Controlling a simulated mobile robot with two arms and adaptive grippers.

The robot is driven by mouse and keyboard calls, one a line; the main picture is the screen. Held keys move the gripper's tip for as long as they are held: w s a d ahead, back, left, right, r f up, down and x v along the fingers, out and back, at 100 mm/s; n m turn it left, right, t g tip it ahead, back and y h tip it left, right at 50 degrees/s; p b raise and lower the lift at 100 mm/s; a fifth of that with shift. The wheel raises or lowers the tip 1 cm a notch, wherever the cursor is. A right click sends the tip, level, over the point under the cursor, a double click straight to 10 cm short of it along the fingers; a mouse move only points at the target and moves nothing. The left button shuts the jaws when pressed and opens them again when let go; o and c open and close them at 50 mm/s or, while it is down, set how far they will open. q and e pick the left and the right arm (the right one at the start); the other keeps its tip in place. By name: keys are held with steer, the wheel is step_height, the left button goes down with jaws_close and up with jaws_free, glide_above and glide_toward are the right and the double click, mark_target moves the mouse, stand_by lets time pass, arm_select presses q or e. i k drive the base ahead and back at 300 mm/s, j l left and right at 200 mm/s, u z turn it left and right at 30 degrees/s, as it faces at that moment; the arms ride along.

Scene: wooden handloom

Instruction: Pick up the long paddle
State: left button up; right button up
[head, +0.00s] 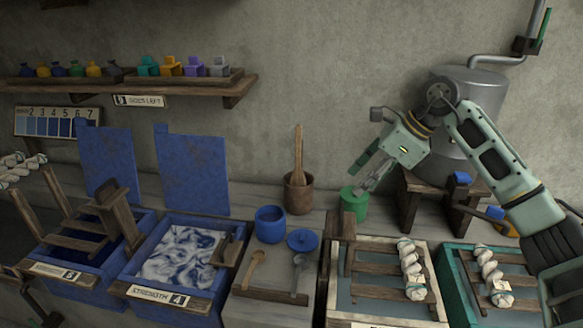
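The long paddle (298,152) is a wooden stick standing upright in a brown pot (298,195) on the bench, near the wall. Its lower end is hidden inside the pot. My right gripper (361,175) is to the right of the paddle and apart from it, pointing down and left. Its fingers look spread with nothing between them. It shows above and close to a green container (354,203); I cannot tell whether they touch. My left gripper is not in view.
A blue pot (270,224), its lid (302,240), a wooden spoon (254,268) and a grey ladle (299,270) are in front of the paddle. Blue vats (172,298) stand left, framed trays (378,318) right. A shelf (190,92) hangs upper left.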

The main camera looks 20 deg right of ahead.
mark_target(298, 180)
steer(key=i, duration=1.2)
